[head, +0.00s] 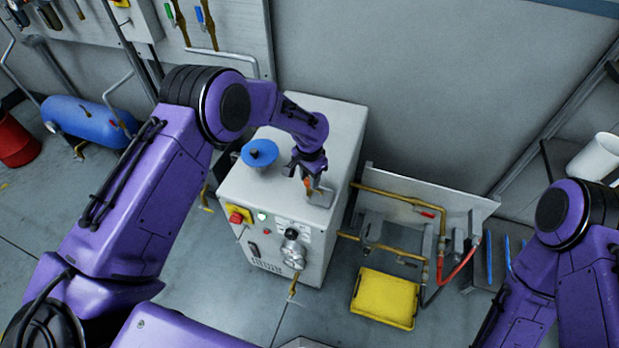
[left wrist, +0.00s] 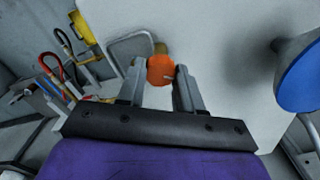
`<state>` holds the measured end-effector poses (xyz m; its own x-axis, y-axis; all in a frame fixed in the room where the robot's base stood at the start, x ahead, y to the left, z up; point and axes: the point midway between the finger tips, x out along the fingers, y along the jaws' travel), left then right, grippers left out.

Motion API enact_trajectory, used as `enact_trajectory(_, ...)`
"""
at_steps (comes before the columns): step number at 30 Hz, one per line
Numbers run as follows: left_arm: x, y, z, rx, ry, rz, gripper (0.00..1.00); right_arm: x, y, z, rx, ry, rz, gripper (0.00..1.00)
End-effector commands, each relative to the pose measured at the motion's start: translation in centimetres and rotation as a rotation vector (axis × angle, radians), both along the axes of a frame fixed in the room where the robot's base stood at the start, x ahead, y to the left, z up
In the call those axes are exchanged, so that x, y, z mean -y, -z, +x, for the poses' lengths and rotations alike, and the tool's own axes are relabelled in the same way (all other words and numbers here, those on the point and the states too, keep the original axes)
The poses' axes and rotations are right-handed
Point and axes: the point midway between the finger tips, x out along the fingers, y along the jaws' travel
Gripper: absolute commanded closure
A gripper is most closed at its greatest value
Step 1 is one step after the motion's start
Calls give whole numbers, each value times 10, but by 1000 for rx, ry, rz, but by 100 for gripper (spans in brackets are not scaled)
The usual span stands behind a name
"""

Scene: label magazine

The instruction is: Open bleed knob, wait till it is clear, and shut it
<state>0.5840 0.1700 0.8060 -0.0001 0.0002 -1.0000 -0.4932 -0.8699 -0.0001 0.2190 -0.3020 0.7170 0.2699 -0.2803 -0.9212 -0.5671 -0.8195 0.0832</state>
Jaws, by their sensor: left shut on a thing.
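An orange knob (left wrist: 160,70) sits between the two fingers of my left gripper (left wrist: 158,88) in the left wrist view. My left gripper (head: 308,180) is shut on it at the top of the grey cabinet (head: 240,187), near its right side. In the head view only a bit of the orange knob (head: 307,183) shows beside the fingers. I cannot tell from the frames how far the knob is turned. My right arm shows at the right edge of the head view, but its gripper is out of the picture.
A blue disc-shaped handle (head: 259,153) stands on the cabinet top, left of my left gripper. The cabinet front has a red button on yellow (head: 237,215) and a round dial (head: 293,250). A yellow tray (head: 385,298) lies on the floor to the right, below brass pipes (head: 400,195).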

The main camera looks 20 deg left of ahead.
Motion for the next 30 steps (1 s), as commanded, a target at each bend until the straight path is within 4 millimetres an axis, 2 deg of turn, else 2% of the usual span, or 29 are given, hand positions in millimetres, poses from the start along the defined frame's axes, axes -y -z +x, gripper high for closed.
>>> enact_trajectory(30,-1,0,0,1,915,-1,95,0,15,0,0,0,0,39)
